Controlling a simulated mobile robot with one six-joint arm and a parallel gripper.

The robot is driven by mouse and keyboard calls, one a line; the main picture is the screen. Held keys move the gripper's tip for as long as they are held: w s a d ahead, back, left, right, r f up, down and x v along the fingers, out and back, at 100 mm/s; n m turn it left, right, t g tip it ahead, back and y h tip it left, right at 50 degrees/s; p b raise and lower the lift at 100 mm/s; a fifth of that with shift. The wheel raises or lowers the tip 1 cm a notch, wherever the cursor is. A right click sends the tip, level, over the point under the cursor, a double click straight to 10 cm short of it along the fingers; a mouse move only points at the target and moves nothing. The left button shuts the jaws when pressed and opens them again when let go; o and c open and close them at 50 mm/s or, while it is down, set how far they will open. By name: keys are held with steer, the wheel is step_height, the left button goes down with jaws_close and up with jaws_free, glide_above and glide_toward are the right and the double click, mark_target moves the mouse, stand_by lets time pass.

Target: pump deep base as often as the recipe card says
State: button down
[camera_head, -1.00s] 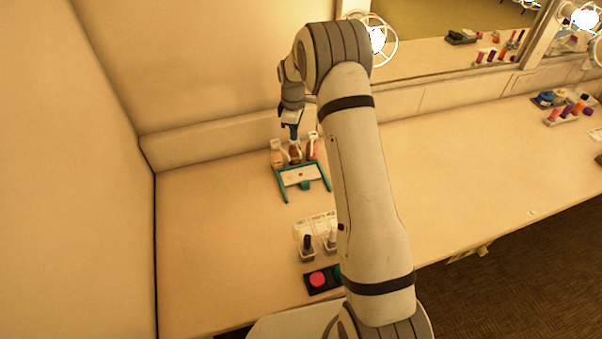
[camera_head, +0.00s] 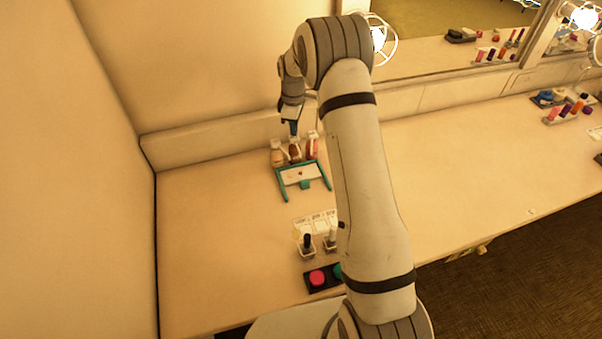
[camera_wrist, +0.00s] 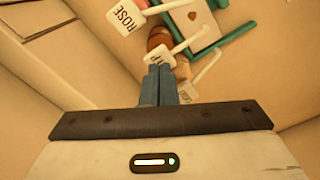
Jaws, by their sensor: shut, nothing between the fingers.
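Three pump bottles stand in a row by the back wall: a tan one (camera_head: 277,157), a brown one (camera_head: 295,153) in the middle and a reddish one (camera_head: 312,149). No bottle label is readable in the head view. In the wrist view one white pump head (camera_wrist: 127,17) reads ROSE. The brown bottle (camera_wrist: 158,38) shows there too, its pump head label mostly hidden behind my fingers. My gripper (camera_head: 293,131) is shut and empty, pointing down over the middle bottle's pump; I cannot tell whether it touches. It also fills the lower wrist view (camera_wrist: 158,72).
A teal frame (camera_head: 284,192) around a white plate with a brown spot stands before the bottles. White cards (camera_head: 315,220), too small to read, lie nearer, with small dark-capped bottles (camera_head: 307,245) and a red button (camera_head: 317,277). The counter left of these is clear.

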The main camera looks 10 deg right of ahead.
steer(key=shift+f+b, duration=0.95)
steer(key=shift+f, duration=0.5)
steer(key=shift+r, duration=0.25)
steer(key=shift+r+p, duration=0.75)
steer(key=shift+r, duration=0.5)
step_height(320, 180, up, 6)
steer(key=p, duration=0.3)
